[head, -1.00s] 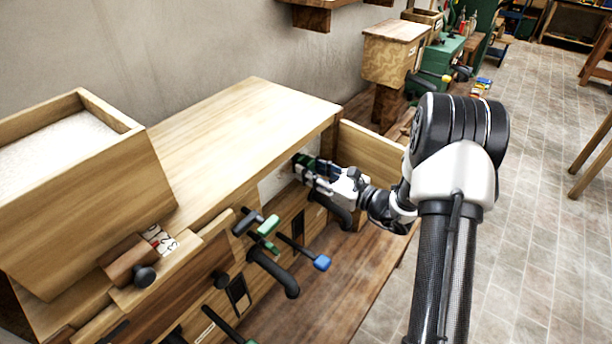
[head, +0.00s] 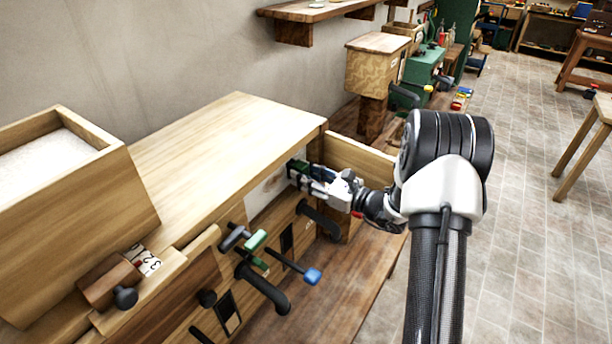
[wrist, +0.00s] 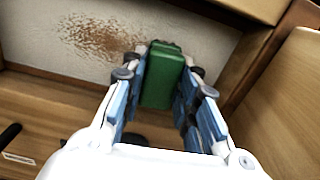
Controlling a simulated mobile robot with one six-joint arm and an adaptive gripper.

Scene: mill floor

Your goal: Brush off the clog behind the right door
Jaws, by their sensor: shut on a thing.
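My gripper (wrist: 160,78) is shut on a green block-shaped brush (wrist: 163,75), whose bristled end is mostly hidden against the pale panel. In the wrist view, the clog (wrist: 100,38) is a rust-brown speckled patch on that pale panel (wrist: 35,35), to the left of the brush. I cannot tell whether the brush touches the panel. The right door (head: 358,158) stands open in the head view, to the right of the opening. There, my gripper (head: 298,174) reaches into the opening under the cabinet top.
The wooden cabinet top (head: 215,140) lies above the opening. A hopper (head: 70,200) of white material stands at the left. Black handles (head: 262,288) and a blue-tipped lever (head: 312,276) stick out of the cabinet front.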

